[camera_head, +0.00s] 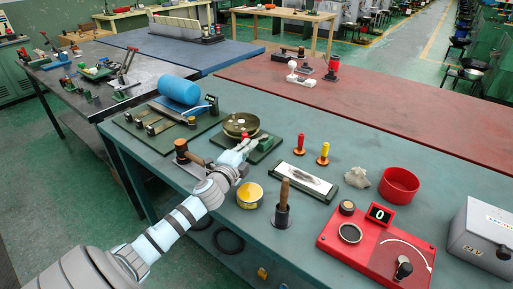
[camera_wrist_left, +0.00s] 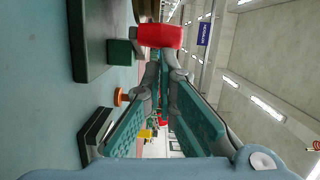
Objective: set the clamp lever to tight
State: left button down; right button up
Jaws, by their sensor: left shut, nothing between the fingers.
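A red knob (camera_head: 245,136), apparently the grip of the clamp lever, stands at the front of the brass disc (camera_head: 238,124) on a green base. In the left wrist view the red knob (camera_wrist_left: 160,36) is just beyond my fingertips. My left gripper (camera_head: 243,148) is shut and empty, its tips at or very near the knob; I cannot tell whether they touch. In the left wrist view the two fingers (camera_wrist_left: 164,62) meet at the tips. The lever's arm is mostly hidden behind the gripper. My right gripper is not in view.
A green block (camera_head: 266,143) sits right of the disc. A blue cylinder (camera_head: 180,88) lies behind left. A wooden-handled tool (camera_head: 283,205) and yellow tin (camera_head: 249,193) stand in front. Red and yellow pegs (camera_head: 323,153), a white-topped tray (camera_head: 303,181) and red bowl (camera_head: 399,184) are to the right.

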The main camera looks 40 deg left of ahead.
pick_arm(q)
jog(key=shift+s+a, duration=0.15)
jog(key=shift+d, duration=0.2)
jog(key=d, duration=0.1)
jog(key=d+p, duration=0.2)
jog(key=shift+s+d+r, duration=0.25)
jog(key=shift+d+r, duration=0.1)
jog(key=shift+d, duration=0.05)
jog(key=v, duration=0.3)
jog(key=a+v, duration=0.1)
jog(key=v, duration=0.2)
jog(key=b+v, duration=0.1)
jog(key=v, duration=0.3)
jog(key=shift+s+a+f, duration=0.15)
jog(key=shift+a+f, duration=0.05)
jog(key=shift+a, duration=0.2)
